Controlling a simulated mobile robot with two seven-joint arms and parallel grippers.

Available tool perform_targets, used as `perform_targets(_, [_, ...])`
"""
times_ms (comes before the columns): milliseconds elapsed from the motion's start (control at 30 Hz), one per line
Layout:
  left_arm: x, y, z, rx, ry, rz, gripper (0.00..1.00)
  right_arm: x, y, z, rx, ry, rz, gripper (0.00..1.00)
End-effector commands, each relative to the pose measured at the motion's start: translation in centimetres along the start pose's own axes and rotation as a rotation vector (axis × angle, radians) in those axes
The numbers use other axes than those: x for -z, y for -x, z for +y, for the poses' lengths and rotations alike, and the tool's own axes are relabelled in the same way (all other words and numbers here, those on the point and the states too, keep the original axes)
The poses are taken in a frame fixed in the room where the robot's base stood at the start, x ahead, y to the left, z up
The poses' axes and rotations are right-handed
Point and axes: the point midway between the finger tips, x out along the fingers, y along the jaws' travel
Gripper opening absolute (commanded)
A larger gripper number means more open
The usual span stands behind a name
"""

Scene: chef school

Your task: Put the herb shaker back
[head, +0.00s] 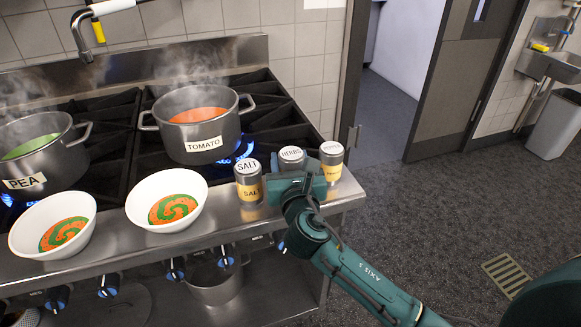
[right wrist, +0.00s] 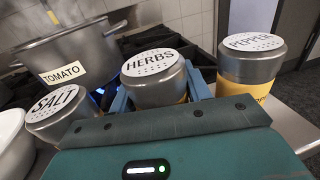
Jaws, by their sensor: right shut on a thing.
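The herb shaker (head: 291,157) has a white lid marked HERBS and stands between two other shakers at the right end of the stove's front ledge. My right gripper (head: 297,180) is shut on it from the front and hides most of its body. In the right wrist view, the herb shaker (right wrist: 153,77) sits between blue-green fingers (right wrist: 158,95), its lid facing up. Whether its base touches the ledge is hidden. My left gripper is not in view.
The salt shaker (head: 248,182) stands just left and the pepper shaker (head: 331,163) just right. Two white bowls of orange and green soup (head: 167,200) (head: 54,224) sit on the ledge (head: 115,250). Steaming TOMATO (head: 203,142) and PEA (head: 32,170) pots stand on the burners.

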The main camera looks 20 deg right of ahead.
Motion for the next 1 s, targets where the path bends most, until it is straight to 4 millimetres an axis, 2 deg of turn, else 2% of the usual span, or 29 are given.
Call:
perform_targets(67, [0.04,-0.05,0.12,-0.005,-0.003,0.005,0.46,0.56,0.0,-0.01,0.0,0.0,0.0,0.2])
perform_targets(433, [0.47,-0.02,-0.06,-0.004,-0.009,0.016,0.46,0.87,-0.01,0.01,0.0,0.0,-0.001,0.2])
perform_targets(467, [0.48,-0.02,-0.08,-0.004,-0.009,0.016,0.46,0.96,0.0,0.01,0.0,0.0,0.0,0.49])
perform_targets(500, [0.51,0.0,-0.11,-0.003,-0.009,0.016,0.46,0.9,0.0,0.01,0.0,0.0,0.0,0.52])
perform_targets(733, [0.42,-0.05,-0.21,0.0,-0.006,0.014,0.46,0.89,0.01,0.01,0.0,0.0,0.0,0.7])
perform_targets(1000, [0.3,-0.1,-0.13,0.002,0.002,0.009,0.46,0.56,0.0,0.0,0.0,-0.001,-0.001,0.7])
